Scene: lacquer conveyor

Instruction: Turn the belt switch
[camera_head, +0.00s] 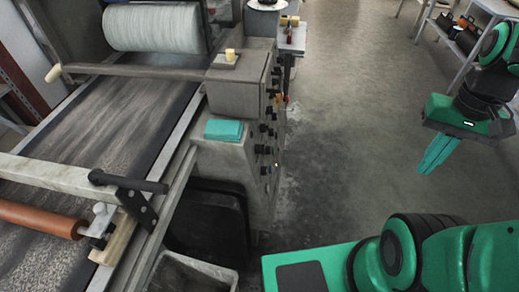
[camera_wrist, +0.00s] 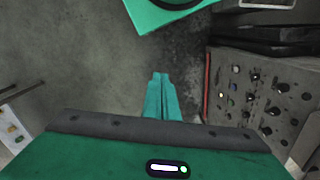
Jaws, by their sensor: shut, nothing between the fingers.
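A grey machine cabinet (camera_head: 236,92) carries a control panel with several dark knobs and switches (camera_head: 270,128) on its right side. In the wrist view the panel (camera_wrist: 262,100) shows at the right, with rows of dark knobs and a small yellowish one. I cannot tell which of these is the belt switch. My gripper (camera_head: 425,171) hangs over open floor at the right, well apart from the panel. Its green fingers (camera_wrist: 160,76) are together, empty, and point down in the head view. No finger touches any knob.
The conveyor belt (camera_head: 115,125) runs along the left, with a white roll (camera_head: 152,27) above it and an orange roller (camera_head: 40,218) at the front. A teal block (camera_head: 224,130) lies on the machine's ledge. A shelf (camera_head: 465,35) stands far right. The floor between is clear.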

